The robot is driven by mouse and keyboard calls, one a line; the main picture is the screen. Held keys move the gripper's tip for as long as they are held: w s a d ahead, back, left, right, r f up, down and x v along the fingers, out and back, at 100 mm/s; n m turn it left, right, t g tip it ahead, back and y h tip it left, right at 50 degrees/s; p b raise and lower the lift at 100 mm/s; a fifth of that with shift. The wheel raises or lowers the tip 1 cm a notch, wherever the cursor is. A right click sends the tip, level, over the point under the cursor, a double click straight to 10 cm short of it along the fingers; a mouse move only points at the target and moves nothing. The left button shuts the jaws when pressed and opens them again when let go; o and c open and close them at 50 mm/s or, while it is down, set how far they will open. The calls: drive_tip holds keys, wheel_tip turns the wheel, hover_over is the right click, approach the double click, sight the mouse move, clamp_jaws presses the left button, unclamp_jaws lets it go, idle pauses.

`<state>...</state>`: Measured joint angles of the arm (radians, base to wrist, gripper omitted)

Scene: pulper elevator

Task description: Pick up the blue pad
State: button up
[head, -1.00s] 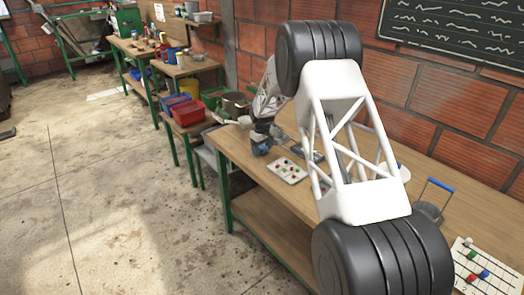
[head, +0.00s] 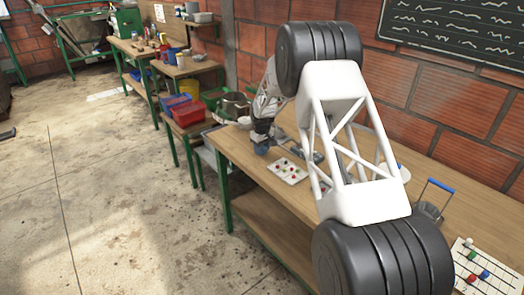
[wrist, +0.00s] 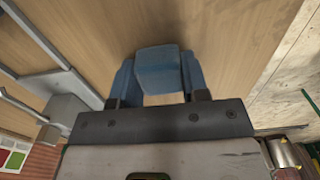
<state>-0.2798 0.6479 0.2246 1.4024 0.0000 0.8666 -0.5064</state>
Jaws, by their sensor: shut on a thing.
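In the wrist view the blue pad (wrist: 158,68) is a small blue block, held between the two blue fingers of my gripper (wrist: 160,88). The fingers press on its left and right sides. Wood surface shows behind it, but I cannot tell how far the pad is from it. In the head view my gripper (head: 262,149) is small and dark, over the far end of the wooden bench, with a little blue at its tip. The pad cannot be told apart from the fingers there.
The wooden bench (head: 236,153) runs along the brick wall. A white card with red dots (head: 287,171) lies near my gripper. A blue-handled tool (head: 438,186) and a card with coloured balls (head: 480,268) are at right. Red tub (head: 189,114) stands beyond the bench.

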drive_tip(key=shift+r, duration=0.1)
drive_tip(key=shift+r, duration=0.7)
wheel_tip(320, 180, up, 2)
drive_tip(key=shift+r, duration=0.15)
drive_tip(key=s+d, duration=0.1)
drive_tip(key=s, duration=0.4)
drive_tip(key=s+d, duration=0.2)
drive_tip(key=s, duration=0.3)
drive_tip(key=s+d+r, duration=0.1)
drive_tip(key=s, duration=0.4)
drive_tip(key=shift+s+d, duration=0.2)
drive_tip(key=shift+s, duration=0.05)
